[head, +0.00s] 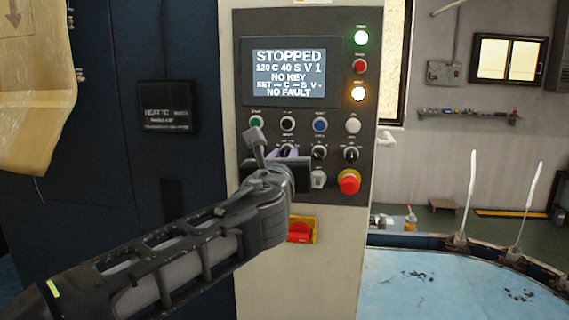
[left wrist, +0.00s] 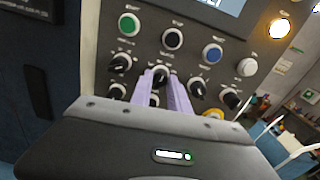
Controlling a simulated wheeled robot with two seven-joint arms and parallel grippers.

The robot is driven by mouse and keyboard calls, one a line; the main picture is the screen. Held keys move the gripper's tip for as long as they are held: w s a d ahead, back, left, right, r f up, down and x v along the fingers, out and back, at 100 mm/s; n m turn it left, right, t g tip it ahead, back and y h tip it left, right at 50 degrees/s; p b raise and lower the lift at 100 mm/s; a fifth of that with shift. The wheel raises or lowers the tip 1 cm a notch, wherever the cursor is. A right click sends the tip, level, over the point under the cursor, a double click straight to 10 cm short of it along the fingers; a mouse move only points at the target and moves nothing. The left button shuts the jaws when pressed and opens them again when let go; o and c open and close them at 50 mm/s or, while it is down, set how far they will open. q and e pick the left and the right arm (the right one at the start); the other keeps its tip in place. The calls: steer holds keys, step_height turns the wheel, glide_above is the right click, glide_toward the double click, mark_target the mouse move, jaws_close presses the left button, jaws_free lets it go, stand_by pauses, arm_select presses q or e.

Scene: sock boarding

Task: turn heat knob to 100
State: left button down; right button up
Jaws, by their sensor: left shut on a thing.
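The control panel (head: 330,110) stands upright ahead of me, with a row of black knobs below its round buttons. My left gripper (head: 287,153) is at the second knob from the left. In the left wrist view the pale purple fingers (left wrist: 166,90) are shut around that knob (left wrist: 161,73), one on each side. Its pointer and the small label above it are too small to read, so I cannot tell its setting. The screen (head: 289,73) reads STOPPED, 120 C 40 S V 1, NO KEY, a SET line with dashes, and NO FAULT. My right gripper is not in view.
Other knobs (head: 351,154) sit close to the right, and another (left wrist: 119,65) is just left of my fingers. A red emergency button (head: 349,182) is at the lower right. A key switch (head: 318,179) is beside it. A blue-topped table (head: 450,285) stands at the right.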

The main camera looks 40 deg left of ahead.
arm_select(q)
steer(key=shift+a+n+h+b, duration=0.1)
steer(key=shift+n+h+b, duration=0.3)
steer(key=shift+n+b, duration=5.7)
steer(key=shift+n+p, duration=0.65)
steer(key=shift+n, duration=0.15)
steer(key=c, duration=1.3)
jaws_free()
steer(key=shift+o, duration=0.2)
steer(key=shift+s, duration=0.1)
